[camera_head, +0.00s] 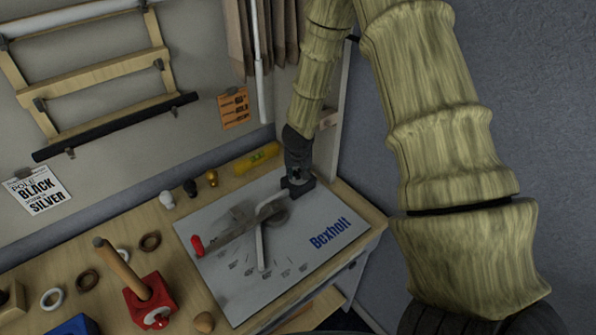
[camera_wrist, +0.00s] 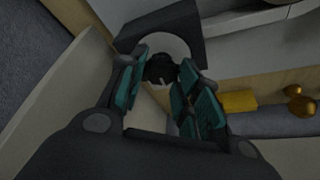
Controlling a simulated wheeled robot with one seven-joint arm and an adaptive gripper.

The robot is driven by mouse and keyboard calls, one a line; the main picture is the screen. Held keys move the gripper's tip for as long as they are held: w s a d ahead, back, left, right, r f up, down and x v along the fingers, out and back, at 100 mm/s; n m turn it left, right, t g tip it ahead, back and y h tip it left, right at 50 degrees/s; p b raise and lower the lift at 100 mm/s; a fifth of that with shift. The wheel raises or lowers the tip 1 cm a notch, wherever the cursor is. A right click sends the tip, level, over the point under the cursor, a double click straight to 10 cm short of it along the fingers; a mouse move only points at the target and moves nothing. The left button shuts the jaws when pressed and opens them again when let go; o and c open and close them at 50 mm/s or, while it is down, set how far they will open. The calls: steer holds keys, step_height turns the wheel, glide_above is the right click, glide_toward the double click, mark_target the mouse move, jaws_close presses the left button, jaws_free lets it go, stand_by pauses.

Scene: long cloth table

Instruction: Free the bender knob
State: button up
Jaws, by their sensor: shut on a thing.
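My gripper (camera_head: 299,183) is at the back right corner of the board, by a dark block. In the wrist view, my gripper's teal-padded fingers (camera_wrist: 160,75) are closed around a small black knob (camera_wrist: 160,67). Behind the knob are a pale round face (camera_wrist: 183,46) and a dark block (camera_wrist: 187,23). In the head view my gripper hides the knob.
A yellow level (camera_head: 257,159) and several small knobs (camera_head: 190,188) lie along the wall left of my gripper. Rings, a red block with a wooden handle (camera_head: 152,305) and a blue item (camera_head: 72,326) stand at the front left. An upright post (camera_head: 333,125) stands close behind my arm.

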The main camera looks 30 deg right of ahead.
steer(key=shift+r+n, duration=0.1)
steer(key=shift+n, duration=0.2)
steer(key=o, duration=1)
steer(key=shift+s, duration=0.1)
steer(key=shift+o, duration=0.2)
steer(key=v, duration=1.2)
steer(key=shift+s, duration=0.1)
